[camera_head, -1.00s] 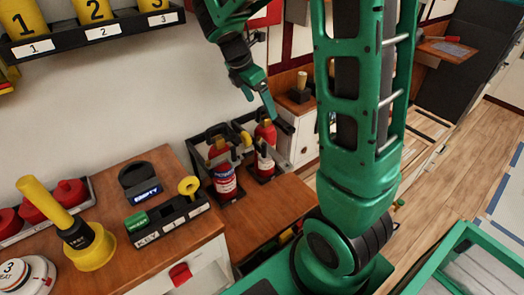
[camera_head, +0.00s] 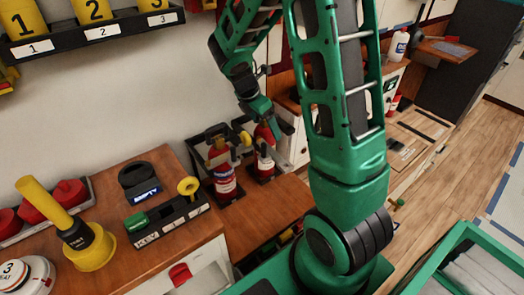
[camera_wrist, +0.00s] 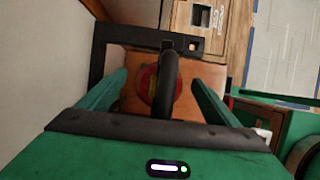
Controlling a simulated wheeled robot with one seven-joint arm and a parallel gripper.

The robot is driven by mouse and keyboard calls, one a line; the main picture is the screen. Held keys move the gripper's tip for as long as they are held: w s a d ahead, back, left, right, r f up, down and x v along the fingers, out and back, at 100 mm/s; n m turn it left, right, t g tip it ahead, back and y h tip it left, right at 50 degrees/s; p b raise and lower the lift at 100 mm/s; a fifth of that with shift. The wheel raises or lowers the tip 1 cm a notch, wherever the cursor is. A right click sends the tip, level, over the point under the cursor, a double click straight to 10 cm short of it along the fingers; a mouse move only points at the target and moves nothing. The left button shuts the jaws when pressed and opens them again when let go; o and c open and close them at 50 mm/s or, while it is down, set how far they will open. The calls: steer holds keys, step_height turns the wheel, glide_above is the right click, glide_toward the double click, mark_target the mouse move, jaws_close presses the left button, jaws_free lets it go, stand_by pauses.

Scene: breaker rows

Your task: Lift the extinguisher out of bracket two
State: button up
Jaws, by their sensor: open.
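Two red extinguishers stand in dark brackets on the wooden surface against the wall: a left one (camera_head: 222,175) and a right one (camera_head: 263,158). Bracket numbers are not readable here. My gripper (camera_head: 272,126) is just above the right extinguisher, pointing down and hiding part of its top. In the wrist view, the green fingers of my gripper (camera_wrist: 160,92) are apart, one on each side of the extinguisher's black handle (camera_wrist: 169,85). The red body (camera_wrist: 146,82) lies below. The dark bracket (camera_wrist: 98,55) frames it. I cannot tell if a finger touches anything.
On the wooden counter at left stand a yellow plunger-like tool (camera_head: 90,250), a black labelled rack (camera_head: 168,218) and a black round holder (camera_head: 140,180). A shelf with yellow numbered cups (camera_head: 95,12) hangs above. Wooden floor (camera_head: 450,150) is open at right.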

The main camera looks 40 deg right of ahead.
steer(key=shift+f, duration=0.15)
steer(key=c, duration=2)
steer(key=shift+w, duration=0.1)
jaws_close()
